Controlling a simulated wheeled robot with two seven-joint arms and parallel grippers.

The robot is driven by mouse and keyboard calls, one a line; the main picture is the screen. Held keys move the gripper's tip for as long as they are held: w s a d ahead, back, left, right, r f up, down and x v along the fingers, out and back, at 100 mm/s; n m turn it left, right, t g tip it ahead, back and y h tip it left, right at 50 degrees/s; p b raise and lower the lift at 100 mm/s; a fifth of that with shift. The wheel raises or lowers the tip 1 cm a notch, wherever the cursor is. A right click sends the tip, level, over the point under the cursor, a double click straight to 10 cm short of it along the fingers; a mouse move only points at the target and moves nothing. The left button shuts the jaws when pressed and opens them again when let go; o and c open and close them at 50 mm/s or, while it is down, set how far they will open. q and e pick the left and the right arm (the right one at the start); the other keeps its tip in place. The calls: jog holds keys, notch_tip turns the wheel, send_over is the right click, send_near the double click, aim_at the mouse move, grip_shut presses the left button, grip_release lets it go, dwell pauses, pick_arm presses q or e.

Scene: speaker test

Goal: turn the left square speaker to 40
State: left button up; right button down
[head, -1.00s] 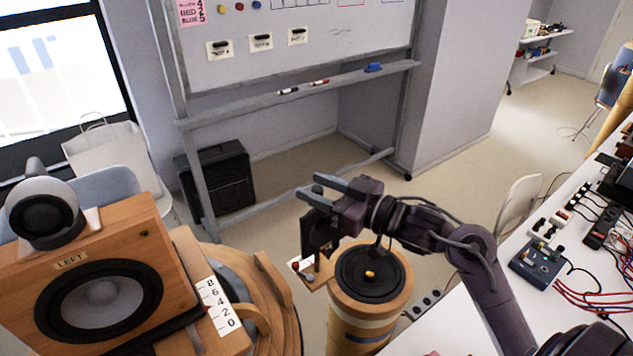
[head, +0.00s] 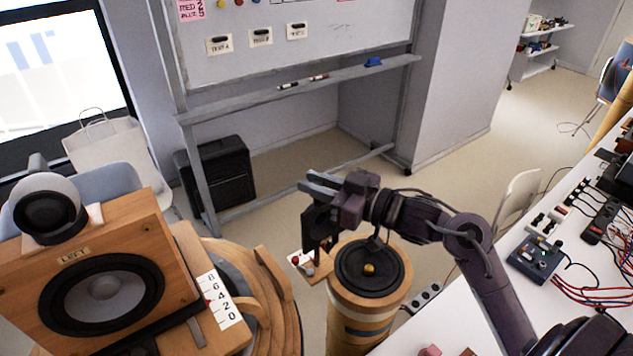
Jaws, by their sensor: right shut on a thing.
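My right gripper (head: 317,240) points down just left of a round speaker, far right of the scale. My left gripper is out of view.
The round speaker (head: 369,268) tops a wooden cylinder beside my right gripper. A white table (head: 440,320) with cables and boxes runs along the right. A black speaker box (head: 217,172) stands on the floor under the whiteboard (head: 370,32). Open floor lies behind.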

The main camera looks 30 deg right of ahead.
jog(key=shift+d+r+n+g+y+p, duration=0.1)
jog(key=shift+n+g+y+p, duration=0.2)
jog(key=shift+n+g+y, duration=1.5)
jog(key=shift+y, duration=0.3)
jog(key=n+g+y+b, duration=0.2)
jog(key=g, duration=0.1)
jog(key=shift+n+g, duration=0.3)
jog(key=shift+n+g+y+b, duration=0.5)
jog(key=shift+n+g+b, duration=0.1)
jog(key=shift+g+b, duration=0.2)
jog(key=c, duration=1.3)
grip_release()
